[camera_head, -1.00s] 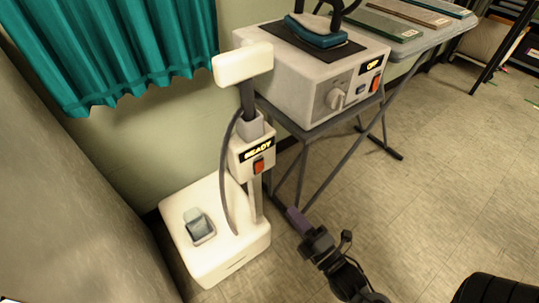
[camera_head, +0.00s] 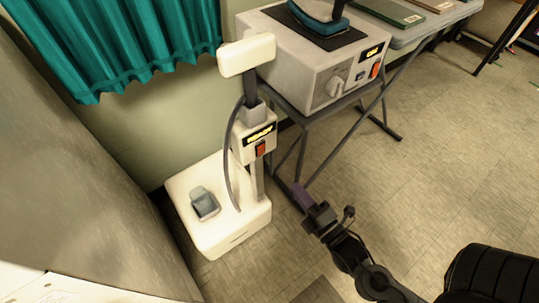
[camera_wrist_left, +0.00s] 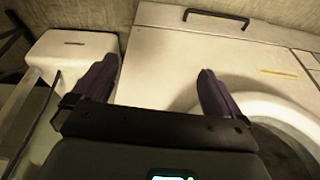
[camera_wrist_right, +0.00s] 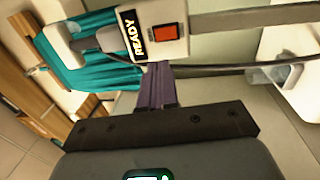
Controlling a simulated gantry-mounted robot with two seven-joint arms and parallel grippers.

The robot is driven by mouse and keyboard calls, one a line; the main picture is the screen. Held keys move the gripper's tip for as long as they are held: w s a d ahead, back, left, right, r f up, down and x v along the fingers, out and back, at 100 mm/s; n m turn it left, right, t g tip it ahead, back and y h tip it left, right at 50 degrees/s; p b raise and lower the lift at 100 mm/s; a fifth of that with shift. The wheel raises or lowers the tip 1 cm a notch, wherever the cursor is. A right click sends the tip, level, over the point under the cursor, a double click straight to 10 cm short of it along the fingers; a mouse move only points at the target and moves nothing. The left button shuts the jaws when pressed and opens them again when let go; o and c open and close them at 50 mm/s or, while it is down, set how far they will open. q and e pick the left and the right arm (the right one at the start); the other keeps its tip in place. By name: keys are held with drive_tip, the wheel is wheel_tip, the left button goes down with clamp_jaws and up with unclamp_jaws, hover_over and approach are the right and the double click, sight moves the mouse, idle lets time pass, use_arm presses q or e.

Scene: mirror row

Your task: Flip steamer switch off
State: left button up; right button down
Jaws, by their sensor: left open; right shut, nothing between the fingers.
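The steamer (camera_head: 218,225) is a white base with an upright post. Its small white box (camera_head: 243,150) bears a lit display, which reads READY in the right wrist view (camera_wrist_right: 137,35), and a red switch (camera_head: 260,149). The switch also shows in the right wrist view (camera_wrist_right: 164,33). My right gripper (camera_head: 301,192) is shut and empty, with its fingertips (camera_wrist_right: 157,68) pointing toward the box near the switch. I cannot tell whether they touch it. My left gripper (camera_wrist_left: 156,75) is open and empty, seen only in the left wrist view, over white surfaces.
An iron (camera_head: 322,18) rests on a white station (camera_head: 300,60) with its own lit display and red switch, on a folding-legged stand (camera_head: 330,155) behind the steamer. A teal curtain (camera_head: 110,45) hangs at the back left. Open floor (camera_head: 445,150) lies to the right.

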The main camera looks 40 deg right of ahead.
drive_tip(key=b, duration=0.4)
approach(263, 148)
drive_tip(key=w, duration=0.4)
drive_tip(key=shift+w+d+r, duration=0.15)
drive_tip(key=shift+w+d, duration=0.05)
drive_tip(key=shift+w, duration=0.15)
drive_tip(key=shift+w+d+r, duration=0.1)
drive_tip(key=shift+w+r, duration=0.1)
drive_tip(key=shift+w, duration=0.85)
